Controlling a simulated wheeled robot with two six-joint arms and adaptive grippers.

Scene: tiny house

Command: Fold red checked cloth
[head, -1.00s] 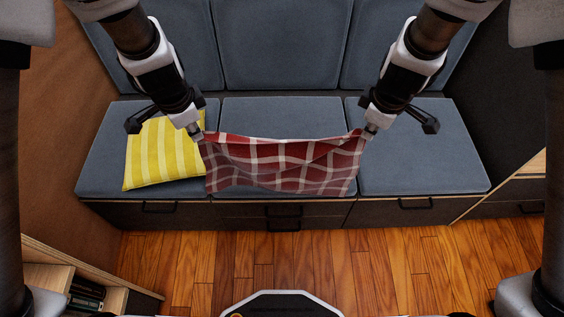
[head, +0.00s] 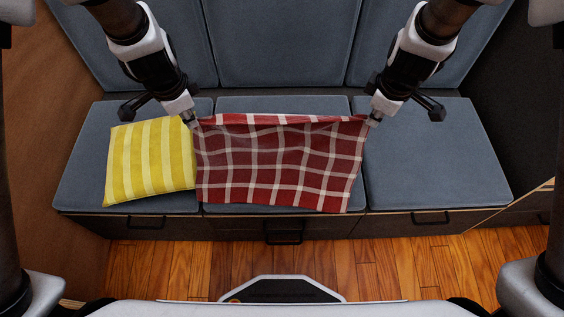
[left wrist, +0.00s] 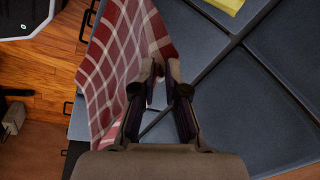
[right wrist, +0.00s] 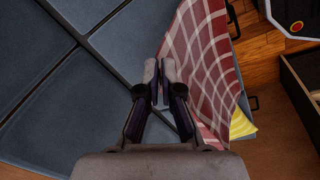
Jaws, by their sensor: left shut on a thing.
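The red checked cloth (head: 275,165) is spread wide between my two grippers, with its top edge nearly taut and its lower edge by the bench's front edge. I cannot tell how much of it rests on the seat. It also shows in the left wrist view (left wrist: 115,60) and the right wrist view (right wrist: 203,60). My left gripper (head: 194,122) is shut on the cloth's upper left corner, beside the yellow cushion. My right gripper (head: 372,121) is shut on the upper right corner, above the right seat pad. In both wrist views the fingertips are close together at the cloth's edge.
A yellow striped cushion (head: 152,160) lies on the left seat pad, close to the cloth. The right seat pad (head: 435,160) is clear. Grey back cushions (head: 275,45) stand behind. Wooden floor (head: 370,260) lies in front of the bench.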

